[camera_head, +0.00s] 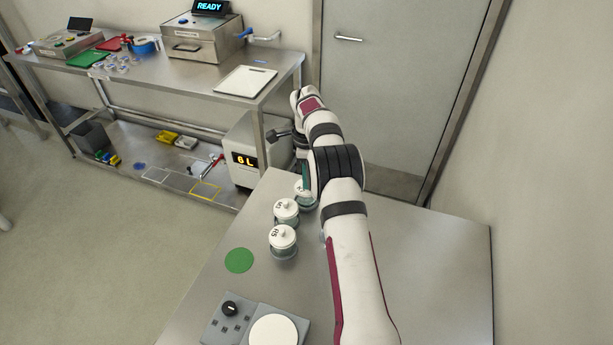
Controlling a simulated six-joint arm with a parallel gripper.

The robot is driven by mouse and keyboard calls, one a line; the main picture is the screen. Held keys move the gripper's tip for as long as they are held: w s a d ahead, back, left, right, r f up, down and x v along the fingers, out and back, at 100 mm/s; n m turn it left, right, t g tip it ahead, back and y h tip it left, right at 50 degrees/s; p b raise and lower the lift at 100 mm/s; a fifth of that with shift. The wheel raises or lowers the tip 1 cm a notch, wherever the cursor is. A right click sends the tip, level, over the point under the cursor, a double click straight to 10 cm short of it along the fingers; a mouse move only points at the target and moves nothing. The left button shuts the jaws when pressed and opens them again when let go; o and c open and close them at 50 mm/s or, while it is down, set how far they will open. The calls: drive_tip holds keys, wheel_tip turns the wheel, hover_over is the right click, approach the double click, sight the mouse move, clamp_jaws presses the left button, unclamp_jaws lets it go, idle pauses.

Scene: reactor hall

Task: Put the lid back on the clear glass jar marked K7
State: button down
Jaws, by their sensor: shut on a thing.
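A white round lid (299,186) with a dark mark shows at the left edge of my arm, at the far end of the near steel table. The mark is too small and cut off to read surely as K7. A jar (306,203) shows partly under it; my arm hides the rest. My gripper (305,174) is bent down over this spot, mostly hidden behind my wrist, with a teal part showing. It is shut on what looks like this lid. Whether the lid touches the jar cannot be seen.
A green disc (239,260) and a grey device with a round white plate (273,331) lie nearer. The table's right side is clear.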

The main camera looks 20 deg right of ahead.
drive_tip(key=shift+c, duration=1.4)
unclamp_jaws()
drive_tip(key=shift+r, duration=3.5)
clamp_jaws()
